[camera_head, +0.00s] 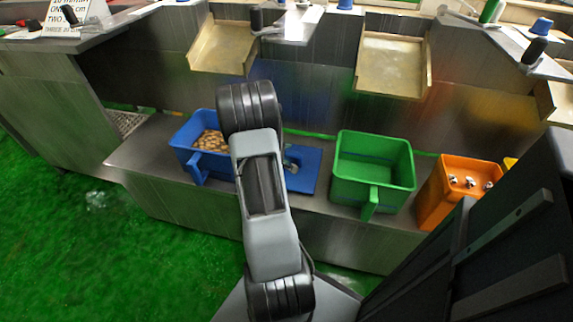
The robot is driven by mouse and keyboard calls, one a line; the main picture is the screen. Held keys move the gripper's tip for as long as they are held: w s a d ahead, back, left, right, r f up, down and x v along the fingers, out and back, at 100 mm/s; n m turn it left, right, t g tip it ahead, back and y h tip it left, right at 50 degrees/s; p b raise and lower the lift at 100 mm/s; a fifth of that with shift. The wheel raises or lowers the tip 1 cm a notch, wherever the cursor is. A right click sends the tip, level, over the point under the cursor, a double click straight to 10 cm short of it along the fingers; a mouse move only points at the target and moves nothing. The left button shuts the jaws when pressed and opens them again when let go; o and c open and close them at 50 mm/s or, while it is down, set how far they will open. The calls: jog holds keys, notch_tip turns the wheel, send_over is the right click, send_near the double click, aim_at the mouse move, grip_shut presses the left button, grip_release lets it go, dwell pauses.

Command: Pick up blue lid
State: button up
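A flat blue lid (306,170) lies on the steel ledge, between the blue bin and the green bin. My arm crosses in front of it and hides its left part. A small grey part (291,159) shows at the lid beside my arm; I cannot tell whether it belongs to my gripper or to the lid. The rest of my gripper is hidden behind my arm, so its fingers and any contact with the lid cannot be made out.
On the steel ledge (145,160) stand a blue bin (187,155) with brownish pieces, an empty green bin (345,190) and an orange bin (437,205) with small pale items. Metal chutes (395,65) hang above. Green floor (70,240) is open at left.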

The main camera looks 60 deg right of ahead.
grip_shut()
dwell(0.3)
jog(key=shift+r, duration=0.1)
